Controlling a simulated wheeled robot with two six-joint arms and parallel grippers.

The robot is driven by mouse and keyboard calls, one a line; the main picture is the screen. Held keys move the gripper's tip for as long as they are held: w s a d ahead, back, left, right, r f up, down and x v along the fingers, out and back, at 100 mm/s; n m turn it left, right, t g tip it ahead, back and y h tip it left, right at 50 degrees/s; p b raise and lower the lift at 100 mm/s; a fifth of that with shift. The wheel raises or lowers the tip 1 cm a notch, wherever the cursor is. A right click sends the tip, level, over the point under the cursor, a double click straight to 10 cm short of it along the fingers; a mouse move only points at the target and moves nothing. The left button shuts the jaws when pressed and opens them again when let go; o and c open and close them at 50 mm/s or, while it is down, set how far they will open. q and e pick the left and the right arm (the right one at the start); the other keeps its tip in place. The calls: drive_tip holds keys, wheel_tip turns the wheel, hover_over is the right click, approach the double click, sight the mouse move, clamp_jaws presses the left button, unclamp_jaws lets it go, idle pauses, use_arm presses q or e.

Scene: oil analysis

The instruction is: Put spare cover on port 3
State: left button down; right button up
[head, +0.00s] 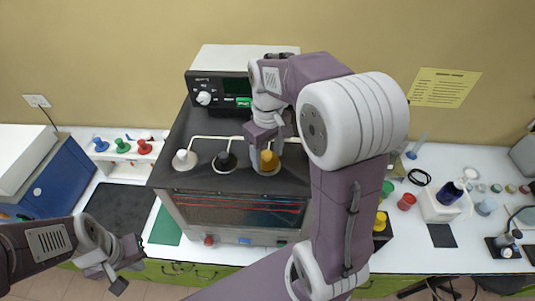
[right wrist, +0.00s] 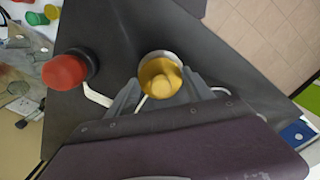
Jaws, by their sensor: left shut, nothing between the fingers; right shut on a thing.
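A yellow cover (head: 268,160) is at the third port from the left on top of the dark analyser (head: 200,130). My right gripper (head: 266,143) points down over it and is shut on it. In the right wrist view the yellow cover (right wrist: 160,78) lies between the two fingers, within a pale metal ring; how fully it is seated cannot be told. A red cover (right wrist: 65,70) is on the neighbouring port, hidden by my arm in the head view. My left gripper (head: 118,278) is shut and empty at lower left.
A white rack (head: 120,157) with blue, green and red covers stands left of the analyser. Another yellow cover (head: 380,222), green and red cups and several small items are on the right bench. A blue box (head: 55,180) stands at far left.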

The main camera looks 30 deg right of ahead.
drive_tip(key=shift+w+d+f, duration=0.1)
drive_tip(key=shift+f, duration=0.1)
drive_tip(key=shift+s+f+b, duration=0.2)
drive_tip(key=shift+s+b, duration=0.1)
drive_tip(key=shift+w+f, duration=0.15)
drive_tip(key=shift+f, duration=0.1)
drive_tip(key=o, duration=1.8)
drive_tip(key=shift+r, duration=0.1)
wheel_tip(320, 180, up, 9)
drive_tip(key=shift+b, duration=0.9)
